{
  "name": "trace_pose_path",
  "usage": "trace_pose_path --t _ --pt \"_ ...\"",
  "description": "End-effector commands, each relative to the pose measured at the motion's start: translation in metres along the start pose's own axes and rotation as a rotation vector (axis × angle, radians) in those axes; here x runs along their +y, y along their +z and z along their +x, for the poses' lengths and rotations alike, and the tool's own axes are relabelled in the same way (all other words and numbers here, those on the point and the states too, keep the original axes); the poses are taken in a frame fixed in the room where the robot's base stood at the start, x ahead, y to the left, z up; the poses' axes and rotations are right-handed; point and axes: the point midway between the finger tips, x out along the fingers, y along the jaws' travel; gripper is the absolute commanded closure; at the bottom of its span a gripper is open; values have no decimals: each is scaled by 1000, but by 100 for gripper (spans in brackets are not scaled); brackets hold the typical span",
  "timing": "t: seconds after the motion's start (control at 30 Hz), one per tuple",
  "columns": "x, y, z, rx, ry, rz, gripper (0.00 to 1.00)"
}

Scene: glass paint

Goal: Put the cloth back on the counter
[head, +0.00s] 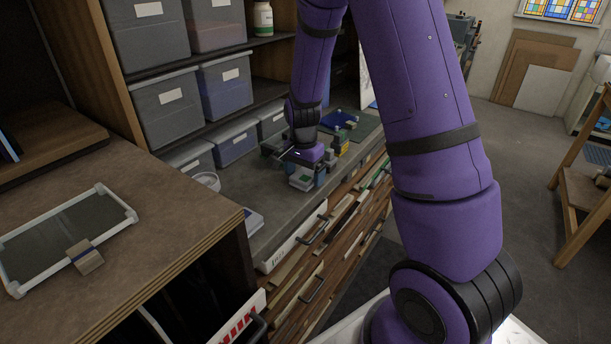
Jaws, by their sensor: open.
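My gripper (308,174) is at the end of my purple arm, low over the grey counter (236,182) beneath the shelves. It is open and points down near the counter's front edge. A small pale item with a green patch (301,181) is right at the fingers; I cannot tell whether it touches them or what it is. I cannot surely pick out the cloth. A flat blue thing (340,119) lies farther back on a green mat (362,126), and my wrist hides part of the counter.
Grey lidded bins (166,107) fill the shelves behind the counter. A white round container (207,181) and a pale flat item (253,220) lie left of my gripper. Drawers (325,250) with handles stick out below. A framed glass panel (66,238) lies on the nearer brown top.

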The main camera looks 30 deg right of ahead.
Motion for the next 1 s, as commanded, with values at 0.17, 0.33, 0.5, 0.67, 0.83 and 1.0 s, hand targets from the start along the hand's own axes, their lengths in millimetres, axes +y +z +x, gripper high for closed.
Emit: trace_pose_path --t 0.17,0.33,0.5,0.67,0.83,1.0 --pt "-1 0 -34 2 -6 0 11" --pt "0 0 -69 2 -5 -1 11" --pt "0 -1 -96 1 -4 1 11" --pt "1 0 -110 1 -1 0 11" --pt "6 5 -128 2 -22 -38 11" --pt "26 26 -168 15 -87 -179 11"
